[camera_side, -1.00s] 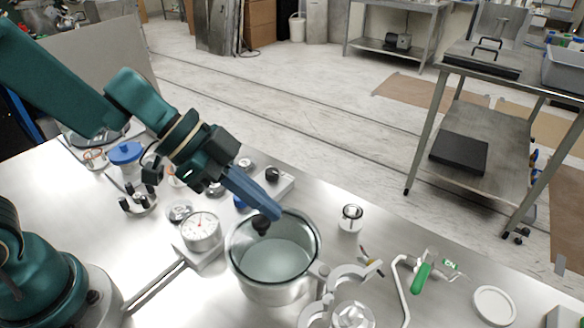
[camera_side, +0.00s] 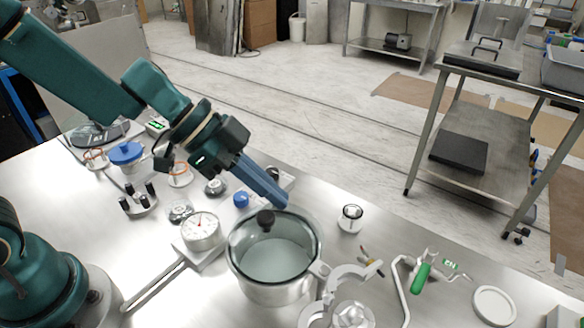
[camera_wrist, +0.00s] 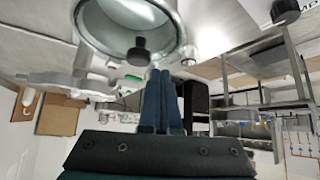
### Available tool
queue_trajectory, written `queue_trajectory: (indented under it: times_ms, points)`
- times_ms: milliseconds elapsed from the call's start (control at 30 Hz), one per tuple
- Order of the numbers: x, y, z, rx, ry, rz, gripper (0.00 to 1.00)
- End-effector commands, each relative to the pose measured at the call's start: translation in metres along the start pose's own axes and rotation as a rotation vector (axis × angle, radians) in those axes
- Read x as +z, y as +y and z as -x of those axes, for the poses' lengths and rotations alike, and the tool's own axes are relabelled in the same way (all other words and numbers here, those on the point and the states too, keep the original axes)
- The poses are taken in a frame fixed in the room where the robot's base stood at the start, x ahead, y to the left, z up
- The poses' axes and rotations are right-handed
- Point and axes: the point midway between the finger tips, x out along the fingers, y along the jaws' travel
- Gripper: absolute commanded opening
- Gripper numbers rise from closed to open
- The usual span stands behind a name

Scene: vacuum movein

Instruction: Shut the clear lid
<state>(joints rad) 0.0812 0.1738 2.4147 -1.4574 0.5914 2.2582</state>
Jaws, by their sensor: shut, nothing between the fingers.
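The clear lid (camera_side: 291,228) has a black knob (camera_side: 265,218) and lies across the mouth of the steel pot (camera_side: 272,284) at the front middle of the table. Whether its rim sits flush all around, I cannot tell. My gripper (camera_side: 283,203) is shut and empty, its blue fingers pointing down to the right. In the side view its tips show just above and right of the knob, near the far rim. In the wrist view the closed tips (camera_wrist: 160,74) show beside the knob (camera_wrist: 138,51), apparently apart from it.
A pressure gauge (camera_side: 202,229) stands left of the pot. A metal clamp (camera_side: 349,312) is close at its right front, and a green-handled valve (camera_side: 421,278) lies farther right. A small white-topped jar (camera_side: 351,217) is behind right.

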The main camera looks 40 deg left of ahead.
Motion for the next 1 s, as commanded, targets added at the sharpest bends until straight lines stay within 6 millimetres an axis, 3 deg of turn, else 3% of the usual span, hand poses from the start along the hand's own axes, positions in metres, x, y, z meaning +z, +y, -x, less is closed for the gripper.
queue_trajectory:
  times_ms: [133, 700, 1000]
  points:
    - [-0.008, -0.015, 0.0, -0.005, 0.007, -0.001, 0.0]
    - [-0.033, 0.035, 0.055, -0.008, 0.012, -0.006, 0.0]
    - [-0.04, 0.049, 0.07, -0.004, 0.01, 0.009, 0.0]
